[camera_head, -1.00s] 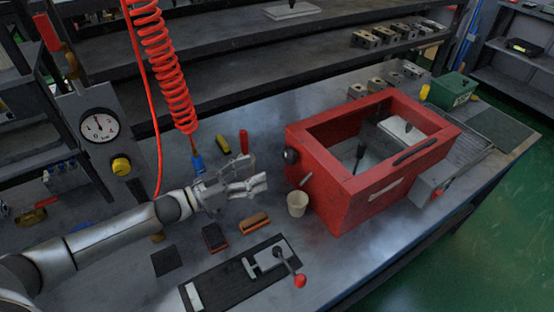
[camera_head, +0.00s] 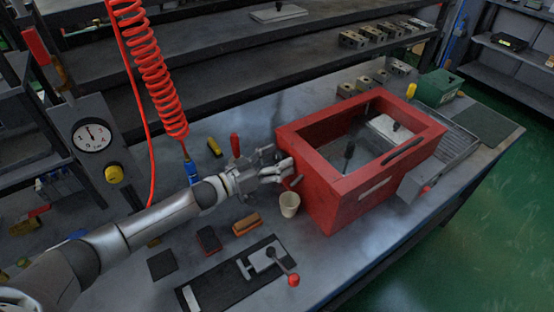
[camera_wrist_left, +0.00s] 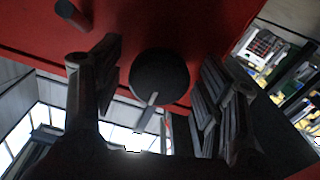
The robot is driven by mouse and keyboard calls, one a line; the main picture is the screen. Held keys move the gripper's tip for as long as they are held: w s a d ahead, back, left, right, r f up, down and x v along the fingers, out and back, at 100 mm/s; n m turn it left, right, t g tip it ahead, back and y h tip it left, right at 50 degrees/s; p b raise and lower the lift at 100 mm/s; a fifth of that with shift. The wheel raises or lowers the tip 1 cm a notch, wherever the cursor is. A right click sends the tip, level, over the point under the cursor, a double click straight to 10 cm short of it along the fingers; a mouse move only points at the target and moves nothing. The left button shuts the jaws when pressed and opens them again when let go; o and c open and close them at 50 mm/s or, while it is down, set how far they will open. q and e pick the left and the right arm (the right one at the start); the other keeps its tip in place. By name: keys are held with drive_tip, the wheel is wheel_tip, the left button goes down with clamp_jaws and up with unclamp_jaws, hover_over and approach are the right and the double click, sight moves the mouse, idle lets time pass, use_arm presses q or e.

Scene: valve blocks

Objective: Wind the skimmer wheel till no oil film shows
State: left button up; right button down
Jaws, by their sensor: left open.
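The red box-shaped tank (camera_head: 345,205) stands on the bench, open at the top. Inside are a grey surface and a black upright handle (camera_head: 349,155); I cannot tell if oil film shows. The round black skimmer wheel (camera_wrist_left: 160,77), with a small pale handle (camera_wrist_left: 149,113), is on the tank's red side in the left wrist view. In the head view my gripper hides it. My left gripper (camera_head: 284,171) is open at the tank's left side. In the wrist view its fingers (camera_wrist_left: 158,95) stand either side of the wheel, with gaps. My right gripper is out of view.
A cream cup (camera_head: 289,204) stands close below my left gripper. A red coiled hose (camera_head: 157,75) hangs behind my arm. A black plate with a red-knobbed lever (camera_head: 293,280) lies in front. A gauge panel (camera_head: 92,137) stands at left.

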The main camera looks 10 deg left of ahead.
use_arm(q)
drive_tip(key=shift+c, duration=0.5)
drive_tip(key=c, duration=0.9)
drive_tip(key=shift+c, duration=0.2)
drive_tip(key=shift+m, duration=0.5)
